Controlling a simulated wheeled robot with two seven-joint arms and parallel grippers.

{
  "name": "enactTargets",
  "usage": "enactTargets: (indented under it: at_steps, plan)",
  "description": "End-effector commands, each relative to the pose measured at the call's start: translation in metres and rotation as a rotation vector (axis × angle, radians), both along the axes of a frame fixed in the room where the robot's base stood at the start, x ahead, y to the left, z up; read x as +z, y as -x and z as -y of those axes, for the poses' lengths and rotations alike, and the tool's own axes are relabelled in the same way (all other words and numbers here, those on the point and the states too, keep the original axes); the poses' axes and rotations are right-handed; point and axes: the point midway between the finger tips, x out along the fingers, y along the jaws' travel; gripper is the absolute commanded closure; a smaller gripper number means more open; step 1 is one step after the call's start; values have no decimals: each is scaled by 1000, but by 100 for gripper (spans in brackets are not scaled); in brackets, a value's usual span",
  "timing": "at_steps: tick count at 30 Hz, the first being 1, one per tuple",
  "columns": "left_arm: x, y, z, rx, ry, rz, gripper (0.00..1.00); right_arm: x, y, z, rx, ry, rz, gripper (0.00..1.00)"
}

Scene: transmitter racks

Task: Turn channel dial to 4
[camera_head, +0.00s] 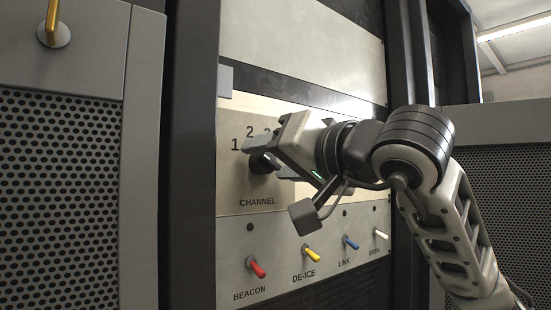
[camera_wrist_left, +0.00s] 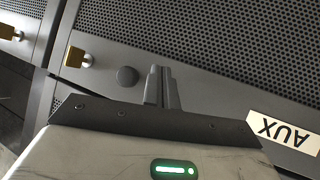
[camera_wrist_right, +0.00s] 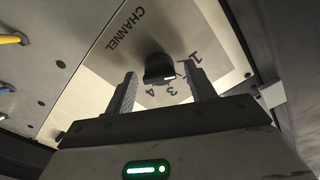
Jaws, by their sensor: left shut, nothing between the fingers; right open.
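The channel dial is a black knob (camera_wrist_right: 157,66) with a white mark, on a cream panel in the right wrist view. The mark points toward the side of the printed 3; its exact setting is hard to tell. The 4 is printed beside the 3. In the head view the dial (camera_head: 259,163) is mostly hidden by my right gripper (camera_head: 262,152). My right gripper (camera_wrist_right: 161,72) is open, with one finger on either side of the knob; I cannot tell whether they touch it. My left gripper (camera_wrist_left: 160,70) is shut and empty, before a perforated panel.
Below the dial are a red BEACON switch (camera_head: 256,267), a yellow DE-ICE switch (camera_head: 312,254), a blue LINK switch (camera_head: 351,243) and a white switch (camera_head: 381,234). An AUX label (camera_wrist_left: 286,131) and brass-coloured fittings (camera_wrist_left: 79,58) show in the left wrist view.

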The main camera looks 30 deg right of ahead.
Motion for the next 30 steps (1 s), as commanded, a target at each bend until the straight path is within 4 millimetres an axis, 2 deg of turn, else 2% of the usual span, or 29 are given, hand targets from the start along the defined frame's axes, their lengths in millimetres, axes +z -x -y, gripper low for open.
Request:
enactTargets:
  at_steps: [3, 4, 8, 9, 20, 30]
  plan:
    - [0, 0, 0, 0, 0, 1, 100, 0, 0, 0, 0, 0, 0, 45]
    - [0, 0, 0, 0, 0, 1, 100, 0, 0, 0, 0, 0, 0, 51]
    - [1, -1, 0, 0, 1, 3, 100, 0, 0, 0, 0, -1, 0, 87]
    - [1, -1, 0, 0, 1, 3, 100, 0, 0, 0, 0, -1, 0, 89]
    - [4, -2, 0, 1, 2, 11, 100, 0, 1, 0, -1, -51, -3, 89]
    - [2, -2, 0, 2, 1, 12, 100, 0, 1, 1, -1, -289, -21, 89]
